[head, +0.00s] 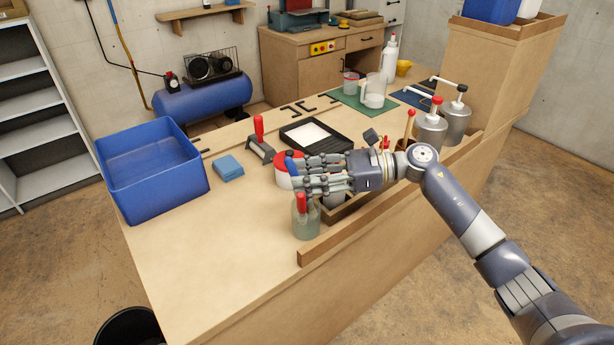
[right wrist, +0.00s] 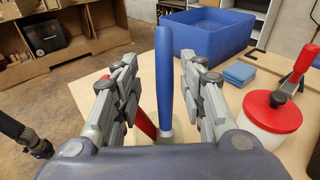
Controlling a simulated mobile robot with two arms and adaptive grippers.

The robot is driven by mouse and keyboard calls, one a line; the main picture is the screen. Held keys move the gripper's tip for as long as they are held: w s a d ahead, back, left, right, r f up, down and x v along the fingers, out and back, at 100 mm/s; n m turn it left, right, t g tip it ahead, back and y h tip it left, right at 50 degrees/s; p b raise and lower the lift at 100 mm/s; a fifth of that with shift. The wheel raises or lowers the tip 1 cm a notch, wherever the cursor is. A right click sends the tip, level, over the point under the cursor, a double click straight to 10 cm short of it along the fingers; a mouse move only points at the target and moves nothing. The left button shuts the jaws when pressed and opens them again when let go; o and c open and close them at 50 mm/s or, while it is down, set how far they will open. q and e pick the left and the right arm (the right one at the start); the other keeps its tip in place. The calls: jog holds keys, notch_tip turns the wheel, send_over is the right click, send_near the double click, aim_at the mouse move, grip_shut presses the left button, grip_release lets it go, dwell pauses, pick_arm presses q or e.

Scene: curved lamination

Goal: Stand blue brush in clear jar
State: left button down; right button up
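The blue brush (right wrist: 164,75) stands nearly upright between the two fingers of my right gripper (right wrist: 160,80), with a gap showing on each side of its handle. In the head view its blue tip (head: 290,157) shows just past the fingers of my right gripper (head: 298,172). The clear jar (head: 306,224) stands on the bench just below that gripper, with a red handle (head: 301,203) rising from it. A red handle also shows close beside the blue brush in the right wrist view (right wrist: 144,121). The brush's lower end is hidden.
A red-lidded white pot (head: 283,178) stands just behind my gripper. A wooden rail (head: 375,215) runs along the bench front. A blue bin (head: 150,175) and blue cloths (head: 228,168) lie left. The bench's front left is clear.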

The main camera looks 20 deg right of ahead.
jog(key=v, duration=1.2)
dwell(0.9)
